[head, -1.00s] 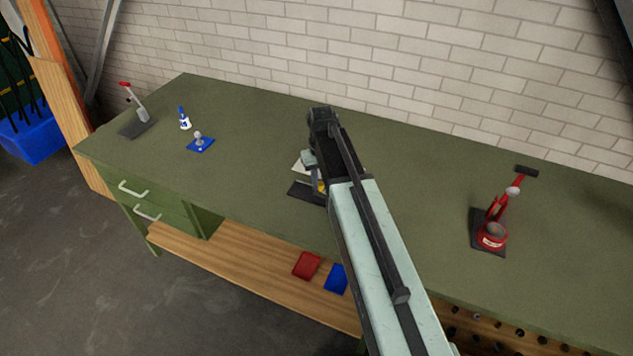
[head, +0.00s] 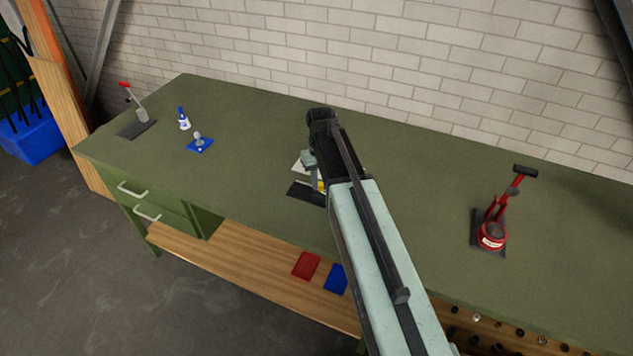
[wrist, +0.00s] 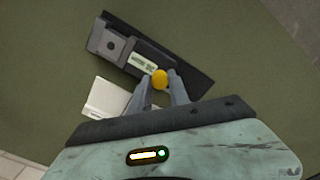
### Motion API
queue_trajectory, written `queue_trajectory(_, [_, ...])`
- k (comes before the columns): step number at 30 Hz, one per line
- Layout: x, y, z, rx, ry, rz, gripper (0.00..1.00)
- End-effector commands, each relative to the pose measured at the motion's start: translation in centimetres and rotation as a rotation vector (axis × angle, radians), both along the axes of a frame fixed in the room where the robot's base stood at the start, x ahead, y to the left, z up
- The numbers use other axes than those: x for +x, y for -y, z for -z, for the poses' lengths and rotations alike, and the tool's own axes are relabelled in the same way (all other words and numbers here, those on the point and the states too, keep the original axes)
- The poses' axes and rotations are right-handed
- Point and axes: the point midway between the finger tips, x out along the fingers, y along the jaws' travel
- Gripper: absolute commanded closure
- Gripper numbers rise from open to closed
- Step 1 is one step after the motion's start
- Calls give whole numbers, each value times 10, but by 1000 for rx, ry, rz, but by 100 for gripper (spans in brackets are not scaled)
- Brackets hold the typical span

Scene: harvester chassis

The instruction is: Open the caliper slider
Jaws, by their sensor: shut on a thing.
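The caliper lies on the green workbench as a dark flat base with a grey block on it; its dark base shows in the wrist view (wrist: 190,75) and partly in the head view (head: 303,193). A yellow knob (wrist: 159,79) stands on the slider, beside a small printed label. My gripper (wrist: 159,88) is shut on the yellow knob, with one grey finger on each side of it. In the head view my arm hides most of the caliper and the gripper's fingertips.
A white piece (wrist: 106,110) lies beside the caliper. A red bottle jack (head: 491,232) stands to the right. A blue-based part (head: 200,145), a small bottle (head: 184,119) and a red-handled lever (head: 139,113) stand at the left. The bench between is clear.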

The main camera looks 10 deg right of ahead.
Motion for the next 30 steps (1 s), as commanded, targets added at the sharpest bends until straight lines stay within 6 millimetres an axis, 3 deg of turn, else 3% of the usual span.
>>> queue_trajectory(8, [1,0,0,-2,1,0,100])
queue_trajectory(16, [21,-26,0,-1,2,-2,100])
queue_trajectory(23, [20,-27,0,-1,2,0,100])
queue_trajectory(24, [20,-27,0,-1,2,0,75])
queue_trajectory(26, [20,-27,0,-1,2,0,59])
queue_trajectory(30, [19,-27,0,-1,1,-1,56])
